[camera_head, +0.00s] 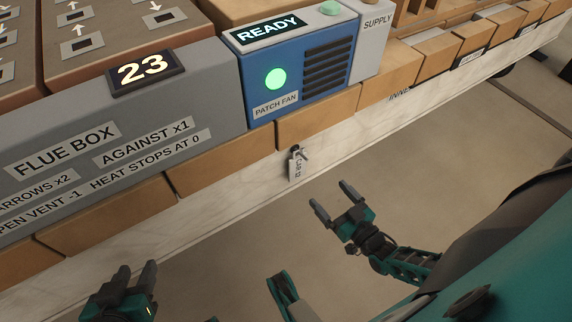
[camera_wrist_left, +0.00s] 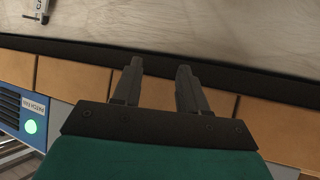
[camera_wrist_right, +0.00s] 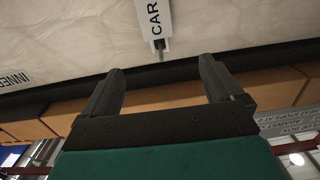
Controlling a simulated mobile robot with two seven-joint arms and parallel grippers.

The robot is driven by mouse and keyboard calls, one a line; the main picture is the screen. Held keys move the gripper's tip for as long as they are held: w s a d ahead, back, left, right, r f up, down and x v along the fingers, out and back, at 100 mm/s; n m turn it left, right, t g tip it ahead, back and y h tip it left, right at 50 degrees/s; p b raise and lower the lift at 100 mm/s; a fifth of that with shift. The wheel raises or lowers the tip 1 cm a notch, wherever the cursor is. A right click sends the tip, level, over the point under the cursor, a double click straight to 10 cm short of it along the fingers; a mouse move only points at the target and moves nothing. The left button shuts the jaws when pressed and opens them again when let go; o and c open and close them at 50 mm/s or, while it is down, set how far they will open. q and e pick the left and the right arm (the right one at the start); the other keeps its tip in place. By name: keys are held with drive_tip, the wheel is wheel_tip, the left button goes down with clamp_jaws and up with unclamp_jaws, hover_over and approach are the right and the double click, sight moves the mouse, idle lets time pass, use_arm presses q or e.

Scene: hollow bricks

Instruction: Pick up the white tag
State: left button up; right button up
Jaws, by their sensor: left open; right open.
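The white tag (camera_head: 296,166) hangs from a small dark peg on the pale front face of the bench. It carries dark letters and also shows at the top of the right wrist view (camera_wrist_right: 153,18), where it reads "CAR", cut off by the frame. In the left wrist view the tag (camera_wrist_left: 37,8) is partly visible at the top left. My right gripper (camera_head: 331,194) is open and empty, to the right of and below the tag in the head view, apart from it. My left gripper (camera_head: 136,272) is open and empty, far to the left of the tag.
The bench's pale front face (camera_head: 225,195) runs diagonally, with orange-brown bricks (camera_head: 320,120) above it. A grey flue box panel (camera_head: 190,100) and a blue patch fan unit (camera_head: 300,70) stand over the bricks. The floor (camera_head: 480,140) in front of the bench is clear.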

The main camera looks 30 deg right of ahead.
drive_tip(key=b, duration=0.2)
approach(299, 158)
drive_tip(key=w, duration=0.3)
drive_tip(key=w+b, duration=0.1)
drive_tip(key=w, duration=0.3)
drive_tip(key=shift+a+f, duration=0.25)
drive_tip(key=shift+a, duration=0.05)
use_arm(q)
drive_tip(key=shift+w+d+f+h, duration=0.3)
drive_tip(key=shift+d+f, duration=0.15)
drive_tip(key=shift+f, duration=0.3)
use_arm(e)
drive_tip(key=shift+w+r, duration=0.1)
drive_tip(key=shift+w, duration=0.15)
drive_tip(key=shift+c, duration=0.2)
drive_tip(key=c, duration=1.2)
use_arm(q)
drive_tip(key=shift+s+f, duration=0.15)
drive_tip(key=shift+s, duration=0.05)
use_arm(e)
drive_tip(key=shift+r, duration=0.1)
